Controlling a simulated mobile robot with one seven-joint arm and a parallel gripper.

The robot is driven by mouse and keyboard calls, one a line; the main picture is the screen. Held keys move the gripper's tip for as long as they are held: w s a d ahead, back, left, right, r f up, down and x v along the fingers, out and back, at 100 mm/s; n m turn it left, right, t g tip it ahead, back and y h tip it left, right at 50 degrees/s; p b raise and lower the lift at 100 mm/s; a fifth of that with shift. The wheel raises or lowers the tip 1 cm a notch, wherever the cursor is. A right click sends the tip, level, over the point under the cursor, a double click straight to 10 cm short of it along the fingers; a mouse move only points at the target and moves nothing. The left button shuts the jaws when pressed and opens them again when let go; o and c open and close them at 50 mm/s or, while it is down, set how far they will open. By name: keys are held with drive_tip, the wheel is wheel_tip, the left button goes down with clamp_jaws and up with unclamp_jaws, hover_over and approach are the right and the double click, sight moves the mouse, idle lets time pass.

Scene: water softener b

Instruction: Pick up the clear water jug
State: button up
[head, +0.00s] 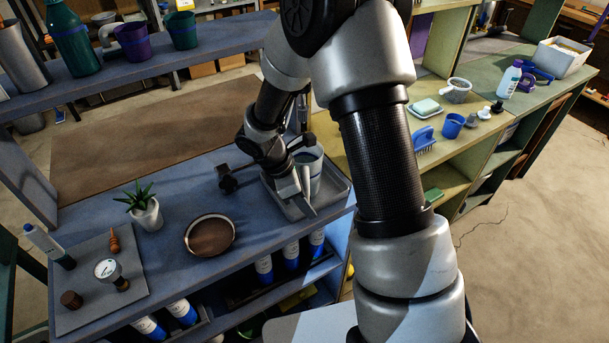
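A pale, see-through vessel that looks like the clear water jug (311,165) stands in a grey tray (337,187) at the right end of the blue-grey bench. My gripper (304,199) points down into the tray at the jug's near left side. Its pale fingers overlap the jug's lower left in the head view. My wrist hides part of the jug's left side. I cannot tell whether the fingers touch the jug or how far apart they are.
Left of the tray are a dark valve-like fitting (229,181), a round brown dish (209,237) and a potted plant (145,211). A grey mat (85,301) holds a gauge (108,269). A blue cup (453,125) stands on the yellow-green counter at right.

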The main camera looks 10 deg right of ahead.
clamp_jaws()
drive_tip(key=shift+r, duration=0.1)
idle(1.2)
